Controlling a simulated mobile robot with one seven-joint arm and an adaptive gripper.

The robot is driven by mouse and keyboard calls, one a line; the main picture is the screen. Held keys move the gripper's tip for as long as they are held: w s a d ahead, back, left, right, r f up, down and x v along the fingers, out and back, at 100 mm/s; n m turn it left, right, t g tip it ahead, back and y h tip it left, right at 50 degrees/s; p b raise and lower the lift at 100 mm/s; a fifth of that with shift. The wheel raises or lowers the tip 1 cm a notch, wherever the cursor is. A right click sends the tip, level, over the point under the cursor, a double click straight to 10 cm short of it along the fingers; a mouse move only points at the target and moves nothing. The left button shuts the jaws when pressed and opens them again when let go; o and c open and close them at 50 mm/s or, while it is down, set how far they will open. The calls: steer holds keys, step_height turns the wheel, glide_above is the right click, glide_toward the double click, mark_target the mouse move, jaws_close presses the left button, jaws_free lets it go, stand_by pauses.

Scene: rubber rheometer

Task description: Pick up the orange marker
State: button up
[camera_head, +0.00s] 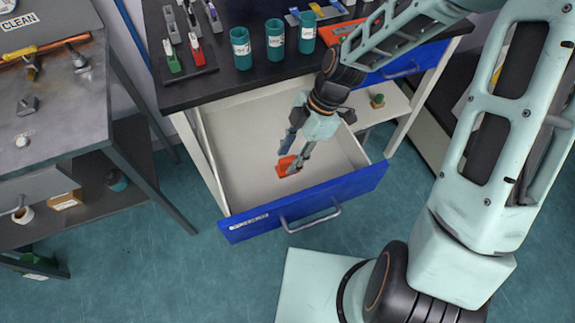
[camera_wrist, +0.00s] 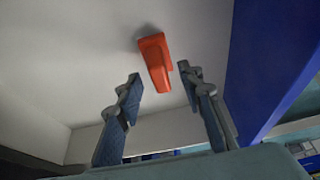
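The orange marker (camera_head: 284,166) lies on the floor of the open drawer (camera_head: 235,165), near the drawer's blue front. In the wrist view the orange marker (camera_wrist: 155,58) shows as a short, blocky wedge beyond and between the fingertips. My gripper (camera_head: 290,162) reaches down into the drawer with its fingers spread. In the wrist view my gripper (camera_wrist: 160,78) is open, with one finger on each side of the marker's near end. I see no finger closed on it. Part of the marker is hidden behind a finger in the head view.
The drawer's blue front (camera_head: 310,205) and side walls surround my gripper. The black bench top (camera_head: 200,92) above holds several teal cups (camera_head: 275,40) and a rack of small tools (camera_head: 190,55). A grey metal table (camera_head: 75,120) stands at the left. The rest of the drawer is empty.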

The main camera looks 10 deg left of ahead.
mark_target(288, 159)
steer(key=shift+x, duration=1)
jaws_close()
step_height(288, 159, up, 10)
steer(key=shift+r+p, duration=0.1)
steer(key=shift+p, duration=0.8)
